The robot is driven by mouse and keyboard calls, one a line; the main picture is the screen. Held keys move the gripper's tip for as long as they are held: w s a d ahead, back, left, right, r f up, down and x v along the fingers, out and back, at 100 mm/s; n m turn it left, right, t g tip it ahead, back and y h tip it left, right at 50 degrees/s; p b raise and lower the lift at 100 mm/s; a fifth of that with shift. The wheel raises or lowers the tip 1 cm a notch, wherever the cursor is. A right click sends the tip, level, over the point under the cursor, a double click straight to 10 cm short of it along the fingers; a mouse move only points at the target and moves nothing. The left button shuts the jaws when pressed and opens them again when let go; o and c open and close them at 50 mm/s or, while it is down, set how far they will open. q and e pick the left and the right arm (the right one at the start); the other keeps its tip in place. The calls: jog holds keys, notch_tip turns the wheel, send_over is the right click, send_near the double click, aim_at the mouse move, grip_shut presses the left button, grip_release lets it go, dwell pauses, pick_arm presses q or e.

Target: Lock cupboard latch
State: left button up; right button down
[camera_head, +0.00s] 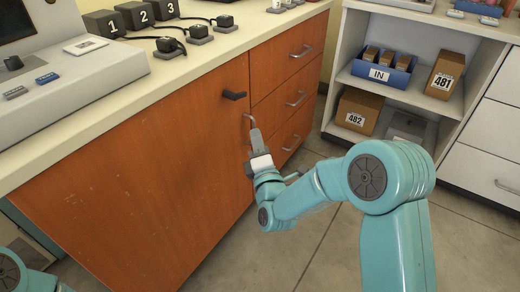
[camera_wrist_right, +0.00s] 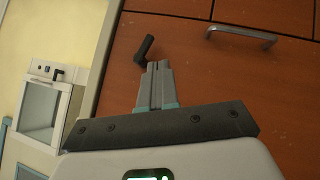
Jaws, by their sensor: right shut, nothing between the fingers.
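The cupboard door (camera_head: 140,160) is a wide orange-brown wood panel that looks closed. The latch, a small dark lever (camera_head: 234,95), sits near its upper right corner and lies roughly level in the head view. The latch also shows in the right wrist view (camera_wrist_right: 144,48), just beyond my fingertips. My right gripper (camera_head: 255,132) is shut and empty in front of the door's right edge, below the latch in the head view. In the wrist view its fingertips (camera_wrist_right: 158,65) appear close to the latch; I cannot tell whether they touch. My left gripper is out of view.
Drawers with silver handles (camera_head: 297,98) are to the right. The counter (camera_head: 190,48) above bears numbered dark boxes and a grey device. An open shelf (camera_head: 435,99) with boxes stands at right, with floor between.

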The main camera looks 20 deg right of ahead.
jog(key=shift+v, duration=2.25)
